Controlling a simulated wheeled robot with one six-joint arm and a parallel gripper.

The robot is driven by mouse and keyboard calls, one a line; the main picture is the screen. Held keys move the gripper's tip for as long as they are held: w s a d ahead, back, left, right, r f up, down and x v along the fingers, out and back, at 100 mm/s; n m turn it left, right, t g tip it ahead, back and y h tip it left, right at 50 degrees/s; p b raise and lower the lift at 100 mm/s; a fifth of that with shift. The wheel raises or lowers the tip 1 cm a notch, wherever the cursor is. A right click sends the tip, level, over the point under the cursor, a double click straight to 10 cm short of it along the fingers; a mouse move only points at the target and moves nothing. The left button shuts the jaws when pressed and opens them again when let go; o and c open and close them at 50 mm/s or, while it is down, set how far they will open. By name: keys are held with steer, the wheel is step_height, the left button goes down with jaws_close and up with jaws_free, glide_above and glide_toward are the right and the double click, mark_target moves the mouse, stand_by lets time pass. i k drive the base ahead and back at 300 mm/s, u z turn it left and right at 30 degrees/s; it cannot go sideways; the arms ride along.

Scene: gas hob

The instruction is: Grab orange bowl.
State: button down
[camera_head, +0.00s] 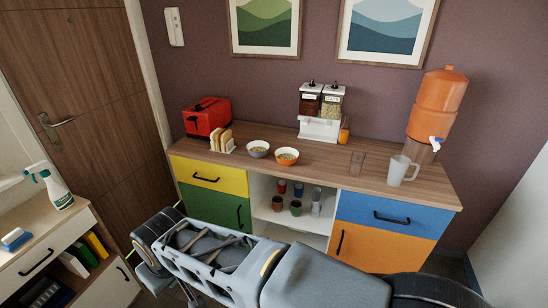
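The orange bowl (287,160) stands upright on the wooden counter top, left of the middle, and holds some food. A pale grey bowl (258,151), also with food in it, stands close to its left. My arm stretches across the bottom of the view, in front of the cabinet and below the counter top. The end of my arm, with my gripper (150,262), is at the lower left, well apart from the orange bowl. Its fingers are not clear enough to tell whether they are open or shut.
A toast rack (222,142) and red toaster (207,118) stand left of the bowls. A cereal dispenser (320,115) stands behind. The counter's front edge before the bowls is clear.

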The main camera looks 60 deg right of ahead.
mark_target(286, 156)
steer(key=z, duration=3.2)
steer(key=i, duration=1.15)
steer(key=u, duration=3.7)
